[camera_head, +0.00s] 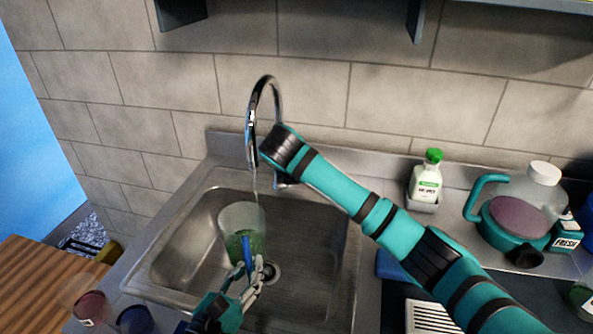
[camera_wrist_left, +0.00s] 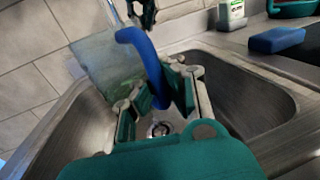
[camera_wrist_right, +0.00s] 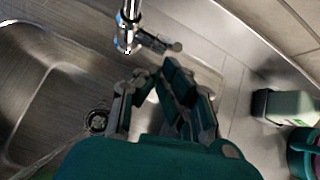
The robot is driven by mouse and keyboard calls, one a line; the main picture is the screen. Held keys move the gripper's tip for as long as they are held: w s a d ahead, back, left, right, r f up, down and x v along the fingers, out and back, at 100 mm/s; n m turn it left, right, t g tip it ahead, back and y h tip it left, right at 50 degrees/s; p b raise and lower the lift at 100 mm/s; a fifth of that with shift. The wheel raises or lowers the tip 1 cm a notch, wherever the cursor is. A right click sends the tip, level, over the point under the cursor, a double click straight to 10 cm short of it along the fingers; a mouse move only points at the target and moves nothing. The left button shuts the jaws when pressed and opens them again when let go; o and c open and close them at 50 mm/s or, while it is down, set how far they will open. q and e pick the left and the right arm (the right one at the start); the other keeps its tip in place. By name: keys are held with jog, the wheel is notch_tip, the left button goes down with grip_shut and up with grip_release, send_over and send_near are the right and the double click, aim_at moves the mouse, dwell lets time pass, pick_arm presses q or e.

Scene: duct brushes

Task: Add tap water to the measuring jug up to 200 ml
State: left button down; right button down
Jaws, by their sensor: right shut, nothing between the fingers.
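The clear measuring jug (camera_head: 238,220) with a blue handle is held over the sink (camera_head: 180,255), under the tap (camera_head: 262,90). A thin stream of water (camera_head: 256,184) falls from the spout to the jug. The level against the scale cannot be read. My left gripper (camera_head: 256,272) is shut on the jug's handle; the blue handle (camera_wrist_left: 146,58) passes between its fingers in the left wrist view. My right gripper is hidden behind its wrist in the head view. In the right wrist view my right gripper (camera_wrist_right: 158,76) is shut and empty, close to the tap's lever (camera_wrist_right: 162,43).
A green-capped soap bottle (camera_head: 427,178) stands on the ledge right of the tap. Further right is a clear jug-like container with a teal handle (camera_head: 516,205). A blue sponge (camera_wrist_left: 277,40) lies beside the sink. A wooden surface (camera_head: 40,285) is at the left.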

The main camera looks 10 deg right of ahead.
pick_arm(q)
jog(key=shift+r, duration=0.1)
pick_arm(e)
jog(key=shift+w+r, duration=0.1)
jog(key=shift+r, duration=0.05)
jog(key=shift+w+d+r, duration=0.1)
jog(key=shift+w+r, duration=0.1)
jog(key=shift+w+d+r, duration=0.3)
jog(key=shift+w+r, duration=0.2)
jog(key=shift+w, duration=0.15)
jog(key=shift+w+d+r, duration=0.25)
jog(key=shift+w+r, duration=0.2)
jog(key=shift+w, duration=0.25)
jog(key=shift+w+d+r, duration=0.3)
jog(key=shift+w+r, duration=0.2)
jog(key=shift+w, duration=0.15)
jog(key=shift+f, duration=0.1)
